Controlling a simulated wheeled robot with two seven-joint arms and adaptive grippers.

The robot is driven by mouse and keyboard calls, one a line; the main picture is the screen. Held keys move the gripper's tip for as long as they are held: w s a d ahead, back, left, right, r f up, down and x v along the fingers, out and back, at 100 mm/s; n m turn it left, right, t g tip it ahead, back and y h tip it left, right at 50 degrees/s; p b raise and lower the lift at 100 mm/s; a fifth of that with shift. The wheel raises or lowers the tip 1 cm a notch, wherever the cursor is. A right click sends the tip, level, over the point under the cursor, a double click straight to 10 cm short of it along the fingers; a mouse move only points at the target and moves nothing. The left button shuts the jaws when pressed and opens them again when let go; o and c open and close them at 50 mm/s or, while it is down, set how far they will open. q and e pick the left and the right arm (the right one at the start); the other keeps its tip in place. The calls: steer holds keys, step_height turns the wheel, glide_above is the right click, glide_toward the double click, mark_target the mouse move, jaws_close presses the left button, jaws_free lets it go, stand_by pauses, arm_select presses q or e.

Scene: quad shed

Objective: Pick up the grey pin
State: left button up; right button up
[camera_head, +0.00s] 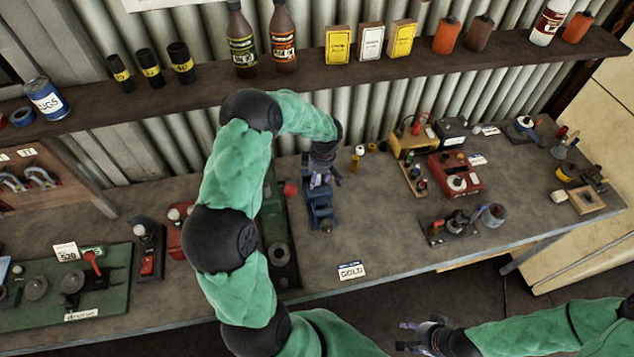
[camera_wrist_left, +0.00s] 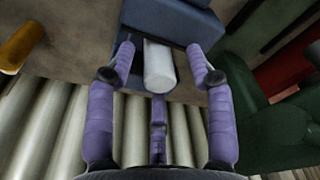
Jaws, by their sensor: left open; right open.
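The grey pin (camera_wrist_left: 158,66) is a pale cylinder at the blue block in the left wrist view. It lies between the two side fingers of my left gripper (camera_wrist_left: 161,50), with a visible gap on each side. A third purple finger is below it. In the head view my left gripper (camera_head: 322,178) is at the back end of the blue block (camera_head: 321,210), open, and the pin cannot be made out clearly there. My right gripper (camera_head: 412,336) is open and empty near the bottom, in front of the bench.
A dark green base (camera_head: 277,240) stands left of the blue block. A yellow cylinder (camera_head: 354,162) stands to its right. A GOLD card (camera_head: 351,271) lies near the front edge. The corrugated wall and bottle shelf (camera_head: 300,82) are behind.

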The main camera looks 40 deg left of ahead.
arm_select(q)
jaws_close()
steer(key=shift+r, duration=0.1)
step_height(320, 180, up, 10)
steer(key=shift+b, duration=0.35)
stand_by(0.4)
